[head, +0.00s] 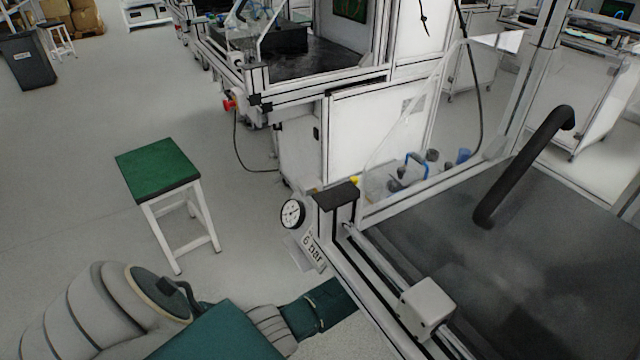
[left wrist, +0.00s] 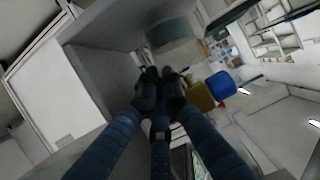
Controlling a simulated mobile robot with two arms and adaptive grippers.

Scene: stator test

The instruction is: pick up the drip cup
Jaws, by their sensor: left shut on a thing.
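My left arm comes in from the lower left in the head view and reaches toward the near bench frame. The front of its gripper is hidden there behind the frame. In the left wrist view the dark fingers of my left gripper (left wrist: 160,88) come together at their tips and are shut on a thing. That thing is mostly hidden between the fingertips, and I cannot tell whether it is the drip cup. I cannot make out the drip cup clearly in either view. My right gripper is not in view.
A round gauge (head: 292,213) and a "6 bar" label (head: 313,253) are at the near bench's corner, close to my left arm. A green-topped stool (head: 158,170) stands to the left. A yellow thing (left wrist: 199,96) and a blue thing (left wrist: 221,84) show beyond the fingers.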

